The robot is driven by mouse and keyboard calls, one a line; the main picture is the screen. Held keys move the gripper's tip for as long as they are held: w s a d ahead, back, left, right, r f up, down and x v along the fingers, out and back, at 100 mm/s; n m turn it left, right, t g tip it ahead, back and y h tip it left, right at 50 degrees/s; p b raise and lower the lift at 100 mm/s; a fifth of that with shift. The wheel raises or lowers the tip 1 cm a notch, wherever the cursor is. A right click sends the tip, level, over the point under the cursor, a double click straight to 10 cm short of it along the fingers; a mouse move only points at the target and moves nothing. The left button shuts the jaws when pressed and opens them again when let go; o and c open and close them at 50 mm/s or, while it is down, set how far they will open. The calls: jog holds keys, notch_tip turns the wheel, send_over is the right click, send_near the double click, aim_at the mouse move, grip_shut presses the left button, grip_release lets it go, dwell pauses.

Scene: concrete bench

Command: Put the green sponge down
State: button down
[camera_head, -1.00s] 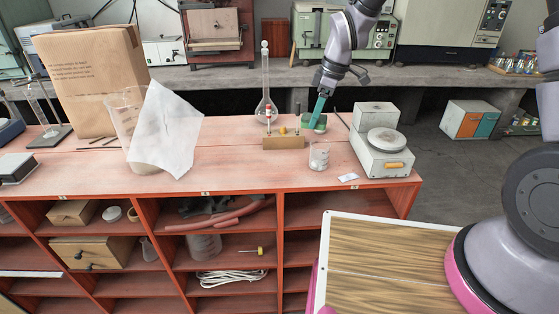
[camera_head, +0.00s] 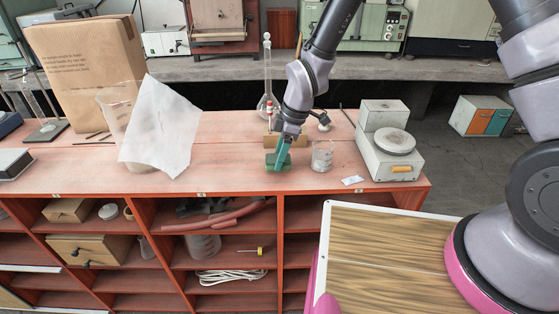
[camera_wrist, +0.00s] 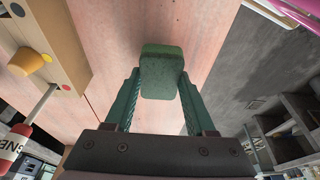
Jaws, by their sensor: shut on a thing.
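My gripper (camera_head: 280,158) is shut on the green sponge (camera_head: 272,162), over the red bench top (camera_head: 225,165) near its front edge. In the wrist view my gripper (camera_wrist: 161,80) has its two green fingers on either side of the sponge (camera_wrist: 162,65).
A glass beaker (camera_head: 322,157) stands close to the right. A white balance (camera_head: 390,168) stands further right. A wooden rack (camera_head: 300,141) is just behind, partly hidden by my arm. The bench is bare left of the sponge up to the white sheet (camera_head: 162,130).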

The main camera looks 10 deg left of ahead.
jog(key=shift+f, duration=0.85)
jog(key=shift+f, duration=0.1)
jog(key=shift+c, duration=1.2)
grip_release()
